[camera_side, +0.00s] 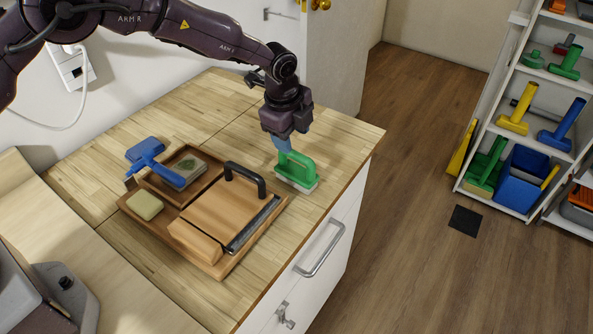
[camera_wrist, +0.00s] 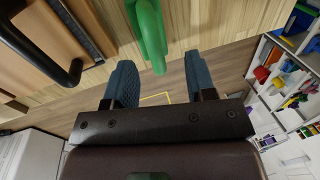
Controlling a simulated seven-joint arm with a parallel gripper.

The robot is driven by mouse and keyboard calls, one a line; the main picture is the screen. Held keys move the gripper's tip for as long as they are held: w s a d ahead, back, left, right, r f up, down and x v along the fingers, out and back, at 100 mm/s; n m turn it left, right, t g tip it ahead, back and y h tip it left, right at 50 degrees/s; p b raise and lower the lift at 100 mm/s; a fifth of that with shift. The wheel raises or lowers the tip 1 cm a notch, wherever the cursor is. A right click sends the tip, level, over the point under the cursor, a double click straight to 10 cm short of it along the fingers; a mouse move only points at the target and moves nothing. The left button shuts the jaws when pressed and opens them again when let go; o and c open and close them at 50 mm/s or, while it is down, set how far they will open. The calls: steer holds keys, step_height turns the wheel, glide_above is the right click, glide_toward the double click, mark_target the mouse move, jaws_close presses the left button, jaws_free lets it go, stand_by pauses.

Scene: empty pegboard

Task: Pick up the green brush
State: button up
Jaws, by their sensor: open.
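I cannot tell whether a finger touches the handle.
A wooden tray (camera_side: 222,268) holds a wooden block with a black handle (camera_side: 247,178). A blue brush (camera_side: 150,155) and a yellow sponge (camera_side: 145,205) lie at its left. The counter's right edge is close to the green brush. A shelf of tools (camera_side: 527,135) stands far right.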

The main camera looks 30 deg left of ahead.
mark_target(292, 155)
steer(key=shift+w+f, duration=0.2)
steer(key=shift+f, duration=2.85)
jaws_close()
